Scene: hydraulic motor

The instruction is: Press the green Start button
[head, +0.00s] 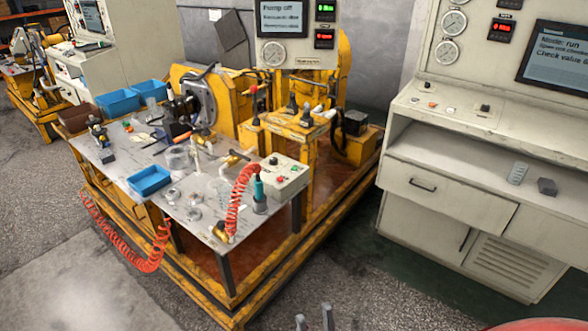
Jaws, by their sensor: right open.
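A pale control box (284,186) with small buttons sits at the right front corner of the metal worktable. A black knob and a red button show on its top. My left gripper is not in view.
The worktable (180,198) on a yellow frame holds blue bins (150,180), small parts and a coiled red hose (240,200) beside the control box. A screen (282,18) reading "Pump off" stands behind. Grey floor is clear in front.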

